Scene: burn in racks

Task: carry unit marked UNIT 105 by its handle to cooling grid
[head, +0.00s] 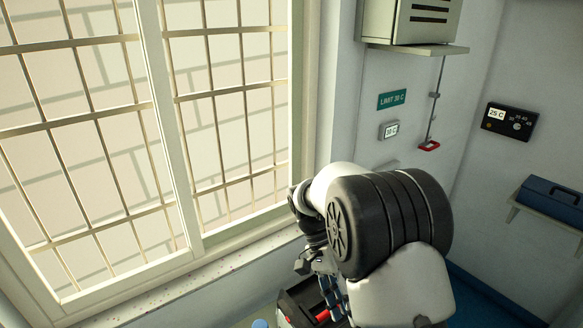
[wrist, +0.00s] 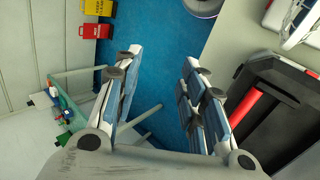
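My gripper (wrist: 158,90) is open and empty in the wrist view, its two blue-padded fingers well apart with floor between them. A black box-like thing with a red bar like a handle (wrist: 247,118) lies to the right of the fingers, apart from them. In the head view the red bar (head: 322,315) shows at the bottom, close to my gripper, partly hidden by my arm. I cannot read UNIT 105 on anything.
A barred window (head: 150,130) with a sill is on the left. A wall shelf (head: 420,48) carries a grey cabinet. A blue toolbox (head: 550,200) sits on a shelf at right.

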